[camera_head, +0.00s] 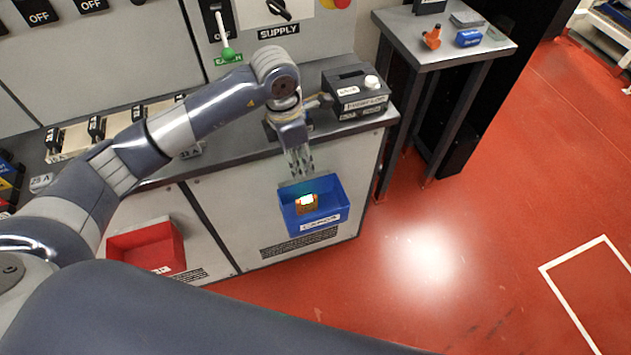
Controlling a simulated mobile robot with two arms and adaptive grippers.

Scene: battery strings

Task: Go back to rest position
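My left arm reaches in from the left across the counter. My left gripper (300,162) points down just in front of the counter edge, above the blue bin (333,198). Its fingers look empty, but they are small and I cannot tell how far apart they are. Inside the blue bin lies a small orange-brown item (306,209) with a bright top, below the fingertips and apart from them. My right gripper is not in view.
A red bin (148,250) hangs on the cabinet front at left. A dark labelled box (355,92) stands on the counter close to my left wrist. A side table (441,51) with an orange item (432,37) stands at back right. Red floor (450,220) is clear at right.

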